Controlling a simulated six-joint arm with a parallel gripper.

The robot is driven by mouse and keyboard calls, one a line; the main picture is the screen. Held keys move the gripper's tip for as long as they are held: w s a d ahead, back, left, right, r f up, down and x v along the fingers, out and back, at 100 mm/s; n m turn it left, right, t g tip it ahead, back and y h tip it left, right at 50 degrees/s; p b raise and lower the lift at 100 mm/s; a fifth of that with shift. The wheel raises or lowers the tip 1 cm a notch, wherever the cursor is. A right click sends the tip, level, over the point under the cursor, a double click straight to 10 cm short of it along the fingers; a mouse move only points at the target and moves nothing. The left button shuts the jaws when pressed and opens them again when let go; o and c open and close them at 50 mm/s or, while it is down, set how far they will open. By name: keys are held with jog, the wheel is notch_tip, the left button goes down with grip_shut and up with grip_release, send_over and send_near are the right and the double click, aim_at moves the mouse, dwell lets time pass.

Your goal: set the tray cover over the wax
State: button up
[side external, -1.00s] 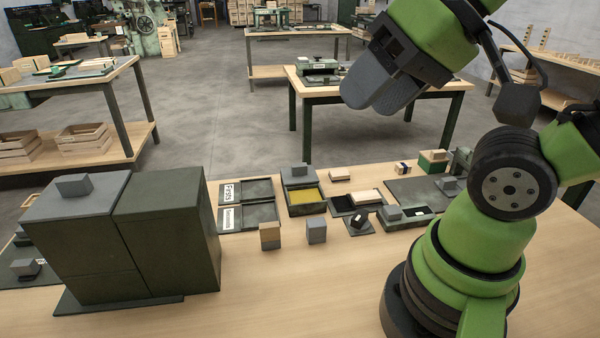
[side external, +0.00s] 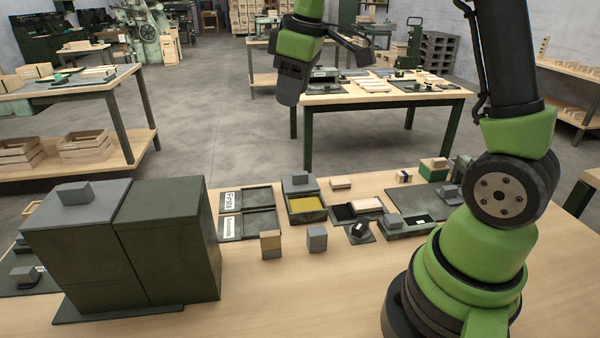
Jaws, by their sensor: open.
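The wax (side external: 306,205) is a yellow slab in the near part of a small dark green tray (side external: 307,217) on the bench. The tray cover (side external: 294,187), grey with a block-shaped grip (side external: 300,177), sits at the far end of the tray, leaving the yellow surface uncovered. My gripper (side external: 290,98) is open and empty, pointing down, high above the bench and roughly over the tray in the picture. Its fingers overlap in this view, so the gap between them is hidden.
Labelled dark trays (side external: 246,212) lie left of the wax tray. Two small blocks, one tan (side external: 270,246) and one grey (side external: 317,240), stand in front. A tall dark cabinet (side external: 168,245) stands at left. The front of the bench is clear.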

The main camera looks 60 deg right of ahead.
jog(key=w+d+f+n+g, duration=0.2)
jog(key=w+d+f, duration=0.2)
jog(key=d+f, duration=0.15)
jog(key=n, duration=0.3)
send_near(300, 173)
jog(key=shift+g, duration=0.4)
jog(key=f, duration=0.9)
jog(key=shift+w+f, duration=0.35)
jog(key=shift+f, duration=0.05)
grip_shut()
